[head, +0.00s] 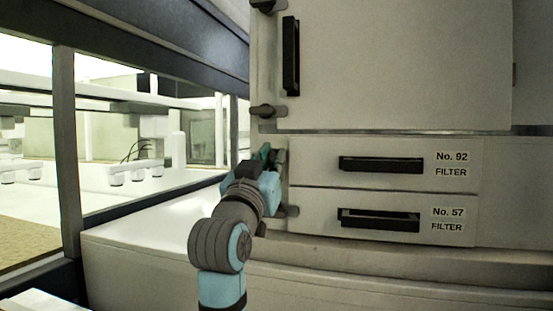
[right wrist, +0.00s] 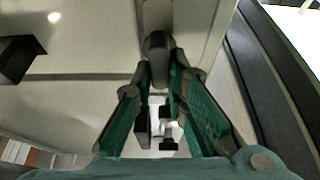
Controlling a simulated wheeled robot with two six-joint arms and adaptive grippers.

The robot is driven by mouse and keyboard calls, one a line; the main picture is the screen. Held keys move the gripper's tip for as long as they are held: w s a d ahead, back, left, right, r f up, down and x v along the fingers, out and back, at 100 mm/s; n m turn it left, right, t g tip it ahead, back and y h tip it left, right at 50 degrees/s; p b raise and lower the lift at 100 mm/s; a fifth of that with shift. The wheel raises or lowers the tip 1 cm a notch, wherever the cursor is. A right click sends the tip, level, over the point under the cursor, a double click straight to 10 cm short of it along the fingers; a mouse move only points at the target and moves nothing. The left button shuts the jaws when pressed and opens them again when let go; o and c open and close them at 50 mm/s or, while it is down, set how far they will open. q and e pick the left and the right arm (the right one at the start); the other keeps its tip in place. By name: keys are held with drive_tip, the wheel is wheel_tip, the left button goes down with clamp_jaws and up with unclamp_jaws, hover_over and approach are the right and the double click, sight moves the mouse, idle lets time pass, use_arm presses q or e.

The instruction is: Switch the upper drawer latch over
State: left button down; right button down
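The upper drawer, labelled No. 92 FILTER (head: 460,172), sits flush in the cabinet in the head view. Its grey latch (head: 280,157) is at the drawer's left edge, mostly hidden behind my right gripper (head: 268,154). In the right wrist view the latch lever (right wrist: 157,47) lies between the teal fingertips of my right gripper (right wrist: 160,72). The fingertips are close in on both sides of the lever and look shut on it. Which way the lever points is hard to tell in the head view. My left gripper is not in view.
Below is the No. 57 FILTER drawer (head: 380,221) with its own latch (head: 290,211), just under my right wrist. A large door (head: 400,65) with a black handle is above. A dark window frame (head: 68,150) stands left. A pale ledge (head: 140,235) runs below.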

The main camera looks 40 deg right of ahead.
drive_tip(key=shift+s+r, duration=0.2)
drive_tip(key=shift+w+a, duration=0.1)
drive_tip(key=shift+a, duration=0.15)
drive_tip(key=shift+d+f+n, duration=0.1)
drive_tip(key=shift+d+n, duration=0.05)
drive_tip(key=shift+n, duration=0.15)
drive_tip(key=n+t+y+p, duration=0.1)
drive_tip(key=n+p, duration=0.1)
drive_tip(key=n, duration=0.1)
drive_tip(key=shift+w, duration=0.1)
drive_tip(key=n+y+p, duration=0.2)
drive_tip(key=n+p, duration=0.1)
drive_tip(key=n, duration=0.3)
drive_tip(key=n+y+p, duration=0.3)
drive_tip(key=n, duration=0.3)
drive_tip(key=n+t+y+p, duration=0.1)
drive_tip(key=n+y+p, duration=0.1)
drive_tip(key=n, duration=0.4)
drive_tip(key=shift+w+a+f+n+y+p, duration=0.2)
drive_tip(key=shift+a+f+n+y+p, duration=0.1)
drive_tip(key=shift+n+p, duration=0.1)
